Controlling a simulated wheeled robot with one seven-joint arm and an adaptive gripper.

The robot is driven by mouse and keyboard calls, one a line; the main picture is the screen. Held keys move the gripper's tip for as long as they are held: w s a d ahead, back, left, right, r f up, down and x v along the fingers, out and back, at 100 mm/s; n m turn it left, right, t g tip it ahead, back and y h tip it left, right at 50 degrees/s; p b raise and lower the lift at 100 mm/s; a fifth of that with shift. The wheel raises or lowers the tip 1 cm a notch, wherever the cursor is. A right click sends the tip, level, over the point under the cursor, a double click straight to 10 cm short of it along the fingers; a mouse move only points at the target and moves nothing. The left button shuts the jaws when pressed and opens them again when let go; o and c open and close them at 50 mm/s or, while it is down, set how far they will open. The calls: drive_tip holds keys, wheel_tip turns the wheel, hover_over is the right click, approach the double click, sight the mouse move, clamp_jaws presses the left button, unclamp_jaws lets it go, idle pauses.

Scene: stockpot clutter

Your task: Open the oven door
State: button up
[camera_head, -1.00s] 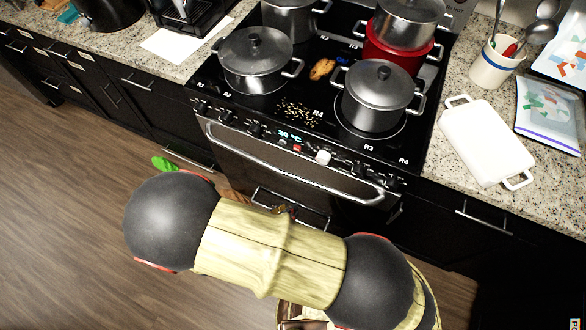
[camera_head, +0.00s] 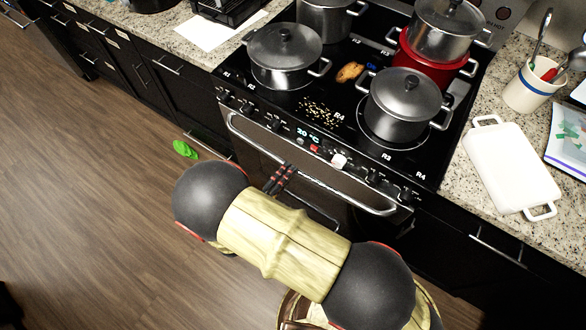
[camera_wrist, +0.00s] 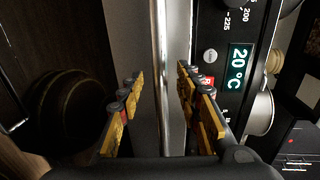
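The oven door (camera_head: 262,152) is shut under the black stovetop, with a long silver handle bar (camera_head: 345,200) across its top. My gripper (camera_head: 281,178) is at the handle, left of its middle. In the wrist view my gripper (camera_wrist: 163,108) is open, with yellow-padded fingers on either side. The handle bar (camera_wrist: 163,50) runs between the two fingers in that view, with visible gaps to both. I cannot tell how deep the bar sits between them. The control panel (camera_wrist: 238,65), reading 20 °C, is close beyond the right finger.
Several grey pots, one of them a lidded pot (camera_head: 404,102), and a red pot (camera_head: 430,65) stand on the stovetop. A white baking dish (camera_head: 510,168) lies on the right counter. A green object (camera_head: 185,149) lies on the floor left of the oven. The wooden floor (camera_head: 90,200) is otherwise clear.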

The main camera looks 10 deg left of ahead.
drive_tip(key=shift+b+x, duration=0.5)
drive_tip(key=shift+x, duration=1.4)
drive_tip(key=shift+c, duration=0.3)
drive_tip(key=c, duration=0.7)
clamp_jaws()
